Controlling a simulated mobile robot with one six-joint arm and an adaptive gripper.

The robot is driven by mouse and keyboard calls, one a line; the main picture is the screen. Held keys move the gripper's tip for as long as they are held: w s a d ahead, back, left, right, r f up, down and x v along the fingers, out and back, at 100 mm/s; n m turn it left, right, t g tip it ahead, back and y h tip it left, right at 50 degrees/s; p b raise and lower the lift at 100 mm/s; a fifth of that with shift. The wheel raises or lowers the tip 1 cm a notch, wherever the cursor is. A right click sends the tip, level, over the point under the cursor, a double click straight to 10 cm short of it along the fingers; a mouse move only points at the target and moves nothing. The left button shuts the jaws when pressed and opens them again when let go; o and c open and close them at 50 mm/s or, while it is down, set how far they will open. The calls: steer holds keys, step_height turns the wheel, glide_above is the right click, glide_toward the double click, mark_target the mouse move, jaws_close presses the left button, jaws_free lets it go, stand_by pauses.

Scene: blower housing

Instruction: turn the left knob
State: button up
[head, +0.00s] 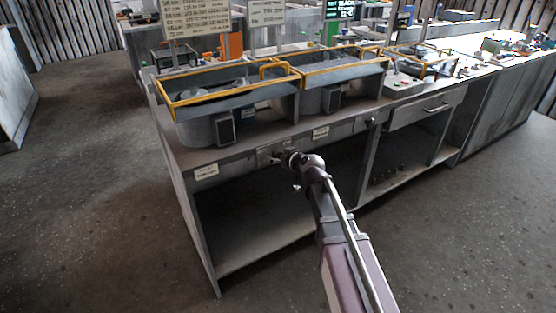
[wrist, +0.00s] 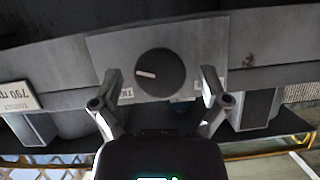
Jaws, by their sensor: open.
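The knob (wrist: 160,74) is a round black dial with a white pointer mark, set on a grey plate in the bench front. In the wrist view, which is upside down, its mark points to the picture's left. My gripper (wrist: 160,83) is open, with one finger on each side of the knob and a visible gap to it on both sides. I cannot tell how far the fingertips are from the panel. In the head view my gripper (head: 283,158) is at the bench front below the left blower tray, and it mostly hides the knob there.
Another dark knob (head: 370,121) is farther right on the bench front. Paper labels (head: 206,171) are on the front edge; one (wrist: 17,96) shows in the wrist view. Two yellow-railed trays (head: 215,95) stand on top. The shelf below (head: 265,240) looks empty.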

steer(key=shift+w+a+f, duration=0.1)
steer(key=shift+w+a, duration=0.1)
steer(key=c, duration=1.2)
steer(key=shift+o, duration=0.2)
steer(key=m+y+b, duration=0.1)
steer(key=m, duration=0.1)
steer(key=m+g+y+b, duration=0.1)
steer(key=m, duration=0.1)
steer(key=shift+f+y, duration=0.15)
steer(key=shift+y, duration=0.25)
steer(key=m+y+b, duration=0.1)
steer(key=m, duration=0.1)
steer(key=shift+m+g, duration=0.4)
steer(key=shift+m+y+b, duration=0.65)
steer(key=shift+m+y, duration=0.05)
steer(key=shift+m, duration=0.1)
